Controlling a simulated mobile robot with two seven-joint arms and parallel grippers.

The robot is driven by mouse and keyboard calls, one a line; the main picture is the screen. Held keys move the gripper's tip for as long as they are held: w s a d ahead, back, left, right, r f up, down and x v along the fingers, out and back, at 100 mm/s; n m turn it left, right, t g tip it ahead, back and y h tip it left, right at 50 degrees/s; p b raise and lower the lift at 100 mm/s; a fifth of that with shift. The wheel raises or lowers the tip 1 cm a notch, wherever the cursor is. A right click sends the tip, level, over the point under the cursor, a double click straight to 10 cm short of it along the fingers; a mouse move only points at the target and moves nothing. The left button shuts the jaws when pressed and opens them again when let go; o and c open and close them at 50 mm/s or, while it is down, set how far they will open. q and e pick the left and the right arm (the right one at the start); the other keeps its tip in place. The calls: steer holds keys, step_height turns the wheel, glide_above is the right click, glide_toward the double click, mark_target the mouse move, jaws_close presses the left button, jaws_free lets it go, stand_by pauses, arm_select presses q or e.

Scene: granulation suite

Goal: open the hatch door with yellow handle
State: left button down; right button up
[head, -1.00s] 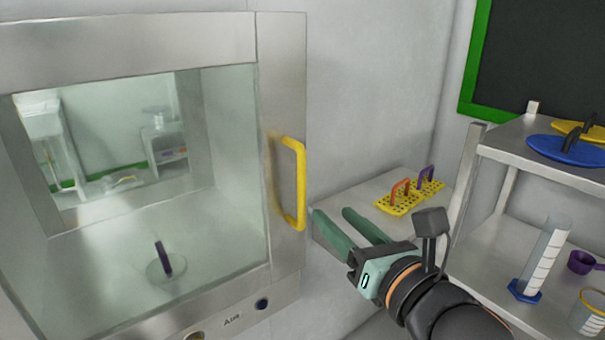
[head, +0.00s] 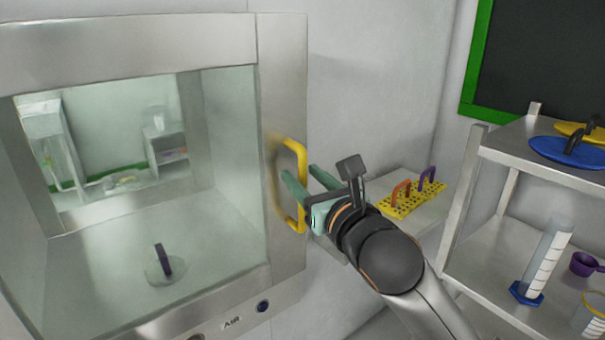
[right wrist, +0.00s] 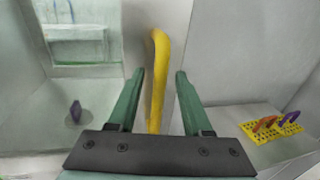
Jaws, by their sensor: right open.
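The hatch door (head: 283,75) has a metal frame and a large glass pane, and it looks shut. Its yellow handle (head: 301,160) is an upright bar on the right side of the frame. My right gripper (head: 298,180) is open at the handle, its green fingers pointing at the door. My left gripper is not in view.
A small shelf with yellow perforated trays (head: 412,203) is on the wall right of my gripper. A metal rack (head: 500,150) with blue and yellow lids, a cylinder (head: 543,260) and a purple cup (head: 584,263) stands at the right. A purple-handled disc (head: 163,265) lies behind the glass.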

steer(key=shift+w+a, duration=0.2)
steer(key=shift+w, duration=0.25)
jaws_close()
stand_by(1.2)
